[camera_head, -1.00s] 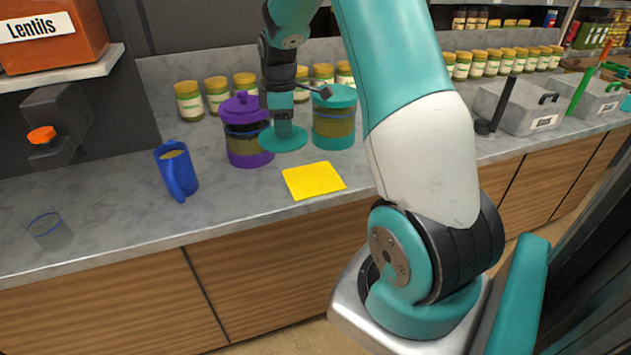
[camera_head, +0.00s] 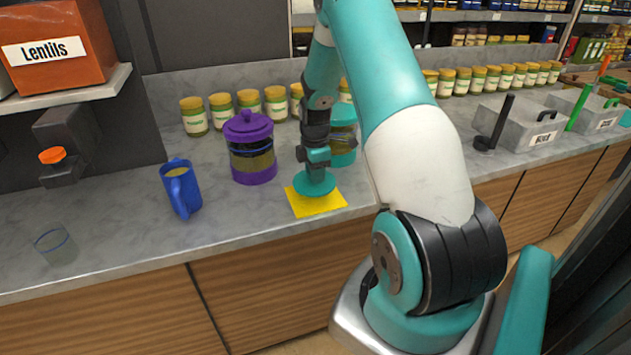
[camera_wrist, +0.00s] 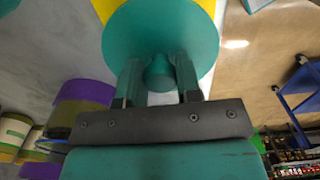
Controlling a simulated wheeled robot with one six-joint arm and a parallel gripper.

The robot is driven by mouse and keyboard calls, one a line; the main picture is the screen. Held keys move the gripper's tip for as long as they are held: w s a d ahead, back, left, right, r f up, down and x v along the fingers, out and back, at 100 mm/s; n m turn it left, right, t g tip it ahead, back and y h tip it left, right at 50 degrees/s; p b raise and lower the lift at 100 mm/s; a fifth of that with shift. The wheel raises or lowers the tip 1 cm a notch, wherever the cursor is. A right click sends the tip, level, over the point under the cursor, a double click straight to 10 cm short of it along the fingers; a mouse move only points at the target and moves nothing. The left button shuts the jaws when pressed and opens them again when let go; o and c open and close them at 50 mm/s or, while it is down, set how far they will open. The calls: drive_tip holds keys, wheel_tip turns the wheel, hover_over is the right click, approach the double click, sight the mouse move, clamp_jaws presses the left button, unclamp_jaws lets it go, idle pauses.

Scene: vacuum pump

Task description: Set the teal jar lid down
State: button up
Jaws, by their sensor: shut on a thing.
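The teal jar lid (camera_head: 314,187) is a round disc with a knob, seen at the yellow square (camera_head: 318,206) on the counter. It covers part of the square. I cannot tell whether it touches the square or hangs just above it. My gripper (camera_head: 316,169) is above the lid, pointing down, shut on its knob. In the wrist view, the fingers of my gripper (camera_wrist: 159,78) flank the knob and the lid (camera_wrist: 160,30) covers most of the yellow square (camera_wrist: 103,8). The teal jar (camera_head: 343,142) stands behind, partly hidden by my arm.
A purple-lidded jar (camera_head: 250,150) stands left of my gripper. A blue mug (camera_head: 181,188) and a clear glass (camera_head: 55,246) are further left. Several yellow-capped jars (camera_head: 221,110) line the back. Grey bins (camera_head: 530,130) stand at the right. The counter front around the mug is clear.

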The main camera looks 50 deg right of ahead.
sight(315, 186)
drive_tip(key=shift+f+p, duration=0.45)
drive_tip(key=shift+f, duration=1.8)
drive_tip(key=shift+f, duration=0.2)
drive_tip(key=o, duration=0.9)
drive_tip(key=shift+r, duration=0.1)
drive_tip(key=shift+r, duration=0.15)
